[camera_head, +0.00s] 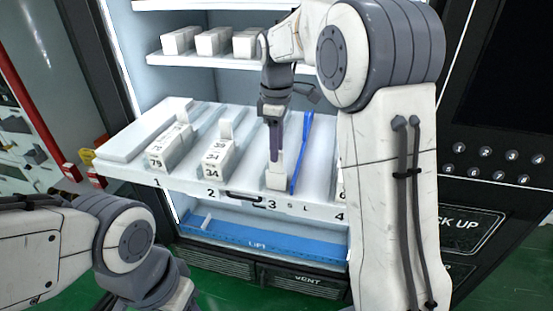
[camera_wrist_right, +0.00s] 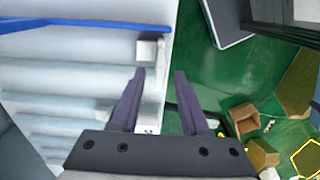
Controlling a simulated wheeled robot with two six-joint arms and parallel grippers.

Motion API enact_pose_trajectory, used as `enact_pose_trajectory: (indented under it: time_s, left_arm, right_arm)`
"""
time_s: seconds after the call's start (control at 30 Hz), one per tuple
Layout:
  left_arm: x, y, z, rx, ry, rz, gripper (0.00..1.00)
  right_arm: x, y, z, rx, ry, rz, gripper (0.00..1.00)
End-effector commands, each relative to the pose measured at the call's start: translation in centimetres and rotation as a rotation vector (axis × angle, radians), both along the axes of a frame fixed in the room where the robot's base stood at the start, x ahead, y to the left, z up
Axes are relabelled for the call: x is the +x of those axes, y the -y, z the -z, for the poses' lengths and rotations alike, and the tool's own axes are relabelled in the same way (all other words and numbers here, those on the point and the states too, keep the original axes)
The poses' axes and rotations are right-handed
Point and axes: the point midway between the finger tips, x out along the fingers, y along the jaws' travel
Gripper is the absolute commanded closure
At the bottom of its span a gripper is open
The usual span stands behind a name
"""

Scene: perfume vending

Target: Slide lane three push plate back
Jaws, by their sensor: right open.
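The pulled-out white shelf (camera_head: 325,178) has lanes marked 1 to 4 along its front edge. In lane three a small white push plate (camera_head: 277,179) stands near the front edge, left of a blue divider strip (camera_head: 302,150). My right gripper (camera_head: 274,152) points down into lane three, with its fingers just above and behind the plate in the picture. In the right wrist view the fingers (camera_wrist_right: 159,74) are apart and empty. A small white block (camera_wrist_right: 147,51), apparently the plate, shows just beyond the left fingertip; contact is unclear. Only my left arm's links show; its gripper is out of view.
White boxes stand in lane one (camera_head: 170,148) and lane two (camera_head: 219,158). An upper shelf (camera_head: 225,60) holds several white boxes above. A blue lift tray (camera_head: 262,240) lies below. My right arm hides much of lane four.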

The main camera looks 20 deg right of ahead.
Motion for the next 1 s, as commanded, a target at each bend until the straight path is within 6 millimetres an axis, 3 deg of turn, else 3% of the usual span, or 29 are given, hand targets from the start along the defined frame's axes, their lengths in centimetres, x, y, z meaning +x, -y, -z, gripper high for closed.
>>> enact_pose_trajectory:
  time_s: [0.3,0.67,0.8,1.0]
  left_arm:
    - [0.0,0.0,-0.9,0.000,0.000,0.001,0.50]
    - [0.0,0.0,-1.0,0.000,0.000,0.001,0.50]
    - [0.0,0.0,-1.0,0.000,0.000,0.001,0.50]
    - [0.0,0.0,-1.0,0.000,0.000,0.001,0.50]
  right_arm:
    - [0.0,-0.1,4.4,0.001,-0.001,0.000,0.55]
    - [0.0,-0.1,5.0,0.000,0.001,0.001,0.55]
    - [0.0,-0.1,5.0,0.000,0.001,0.001,1.00]
    - [0.0,-0.1,5.0,0.000,0.001,0.001,1.00]
